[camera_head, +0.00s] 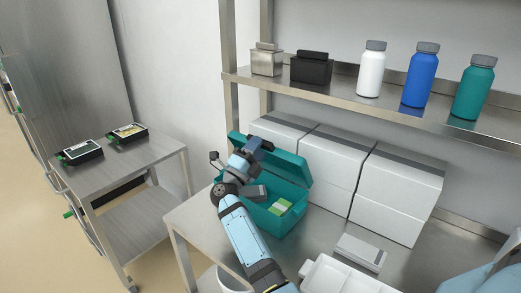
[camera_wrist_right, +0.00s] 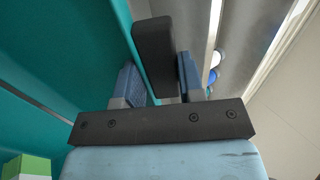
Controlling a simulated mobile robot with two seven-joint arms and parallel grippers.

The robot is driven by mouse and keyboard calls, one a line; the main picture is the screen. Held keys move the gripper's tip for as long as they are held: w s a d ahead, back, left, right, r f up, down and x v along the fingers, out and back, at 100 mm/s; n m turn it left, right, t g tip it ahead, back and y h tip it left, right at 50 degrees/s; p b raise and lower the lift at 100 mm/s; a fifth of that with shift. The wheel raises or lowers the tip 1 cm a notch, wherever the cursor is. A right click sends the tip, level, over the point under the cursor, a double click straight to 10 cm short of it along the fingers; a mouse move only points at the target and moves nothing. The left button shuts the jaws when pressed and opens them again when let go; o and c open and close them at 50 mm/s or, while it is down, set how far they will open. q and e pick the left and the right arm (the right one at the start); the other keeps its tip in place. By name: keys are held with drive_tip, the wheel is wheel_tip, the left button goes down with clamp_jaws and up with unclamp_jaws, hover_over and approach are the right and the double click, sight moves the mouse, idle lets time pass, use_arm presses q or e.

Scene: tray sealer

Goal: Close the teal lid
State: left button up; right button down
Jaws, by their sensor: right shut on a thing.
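A teal box (camera_head: 262,224) stands on the steel table with its teal lid (camera_head: 288,162) raised at the back, open. A green and white pack (camera_head: 280,207) lies inside; part of it shows in the right wrist view (camera_wrist_right: 28,166). My right gripper (camera_head: 262,143) is at the lid's upper left part. In the right wrist view its blue-padded fingers are shut on a dark handle (camera_wrist_right: 153,50) beside the teal lid surface (camera_wrist_right: 70,50). The arm and gripper hide part of the box and lid. My left gripper is not in view.
White cartons (camera_head: 395,200) stand stacked close behind and right of the box. A shelf (camera_head: 340,92) with bottles and small containers hangs above. A small grey-white box (camera_head: 361,252) and a white tray (camera_head: 340,277) lie at front right. A steel cart (camera_head: 120,165) stands left.

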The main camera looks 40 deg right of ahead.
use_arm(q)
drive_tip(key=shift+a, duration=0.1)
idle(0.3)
use_arm(e)
drive_tip(key=c, duration=0.8)
unclamp_jaws()
drive_tip(key=shift+a+r, duration=0.1)
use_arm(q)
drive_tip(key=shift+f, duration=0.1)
